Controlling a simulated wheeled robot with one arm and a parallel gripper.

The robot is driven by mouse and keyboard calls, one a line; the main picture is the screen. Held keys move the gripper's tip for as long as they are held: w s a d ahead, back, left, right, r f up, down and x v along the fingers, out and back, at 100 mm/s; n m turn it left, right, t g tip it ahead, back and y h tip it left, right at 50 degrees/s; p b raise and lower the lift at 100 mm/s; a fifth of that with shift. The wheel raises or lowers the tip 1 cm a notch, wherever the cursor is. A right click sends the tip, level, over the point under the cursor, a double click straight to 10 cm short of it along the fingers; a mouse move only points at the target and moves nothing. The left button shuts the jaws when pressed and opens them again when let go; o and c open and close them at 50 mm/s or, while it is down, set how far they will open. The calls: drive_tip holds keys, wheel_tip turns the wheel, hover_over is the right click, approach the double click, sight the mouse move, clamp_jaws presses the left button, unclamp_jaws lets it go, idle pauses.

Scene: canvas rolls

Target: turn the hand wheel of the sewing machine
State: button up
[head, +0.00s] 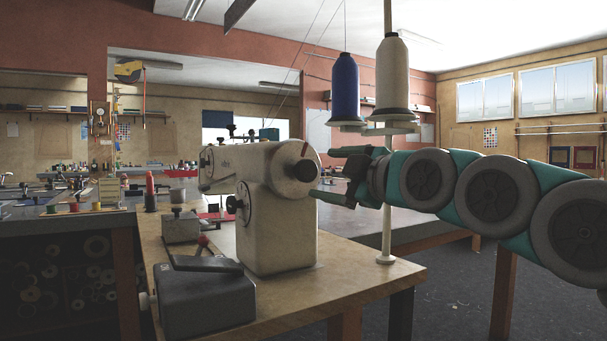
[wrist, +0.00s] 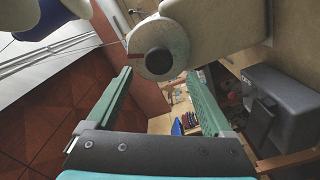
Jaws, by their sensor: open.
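The cream sewing machine (head: 277,230) stands upright on a wooden table. Its round hand wheel (head: 304,167) is at the right end of the arm and carries a short red mark. In the wrist view the hand wheel (wrist: 172,38) shows a dark round hub, with the red-brown mark at its left. My gripper (head: 320,173) is open and empty, just right of the wheel, with one finger higher and one lower. In the wrist view my gripper's fingertips (wrist: 158,73) lie left and right, just below the wheel. I cannot tell whether they touch it.
A thread stand (head: 387,220) with a blue cone (head: 345,88) and a white cone (head: 392,75) rises close to my gripper and arm. A grey box (head: 205,300) sits at the front of the wooden table (head: 340,290). Thin threads run above the machine.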

sight(309, 172)
drive_tip(key=shift+n, duration=0.8)
drive_tip(key=p+x, duration=0.1)
drive_tip(key=x, duration=0.7)
drive_tip(key=shift+s, duration=0.1)
drive_tip(key=c, duration=1.3)
drive_tip(key=shift+c, duration=0.2)
drive_tip(key=shift+m, duration=0.3)
